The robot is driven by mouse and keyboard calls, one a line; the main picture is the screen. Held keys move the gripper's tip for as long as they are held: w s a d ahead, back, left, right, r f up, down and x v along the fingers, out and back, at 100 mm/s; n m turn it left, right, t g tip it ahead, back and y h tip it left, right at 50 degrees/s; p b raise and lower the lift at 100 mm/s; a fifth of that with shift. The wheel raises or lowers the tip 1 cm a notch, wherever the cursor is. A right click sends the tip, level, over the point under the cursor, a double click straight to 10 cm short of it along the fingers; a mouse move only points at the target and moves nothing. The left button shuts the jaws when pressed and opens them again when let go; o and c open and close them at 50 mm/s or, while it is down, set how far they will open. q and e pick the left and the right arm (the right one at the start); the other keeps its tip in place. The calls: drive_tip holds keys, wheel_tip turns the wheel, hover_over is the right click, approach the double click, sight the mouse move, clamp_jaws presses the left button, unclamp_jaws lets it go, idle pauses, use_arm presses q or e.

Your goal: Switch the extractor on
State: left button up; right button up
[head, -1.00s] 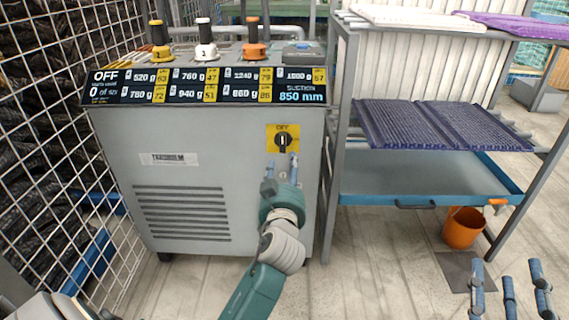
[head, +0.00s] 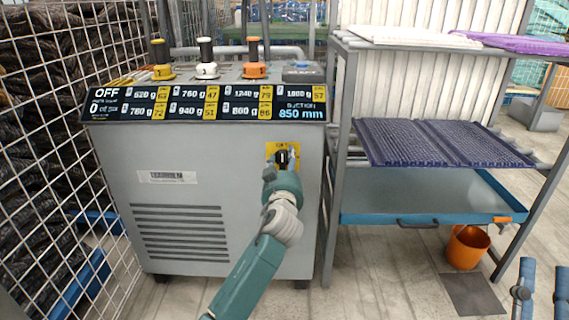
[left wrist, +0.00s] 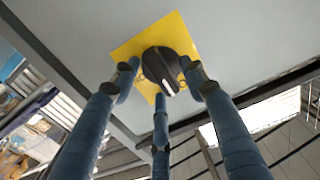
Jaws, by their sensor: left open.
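The extractor (head: 240,160) is a grey cabinet whose black display (head: 215,107) reads OFF and 850 mm. Its black rotary knob (head: 283,157) sits on a yellow plate on the front, at the upper right. My left gripper (head: 281,166) is at the knob, partly hiding it. In the left wrist view, the knob (left wrist: 160,68) with its white mark lies between the spread fingers, one on each side and one below; I cannot tell whether they touch it. My right gripper (head: 541,292) shows only partly at the lower right corner, with its fingers apart and nothing between them.
A metal rack (head: 336,190) stands right of the cabinet, with a purple ribbed mat (head: 435,142) above a blue-edged tray (head: 430,190). An orange bucket (head: 467,247) stands on the floor below. A wire mesh cage (head: 60,150) closes the left side.

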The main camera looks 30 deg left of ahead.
use_arm(q)
clamp_jaws()
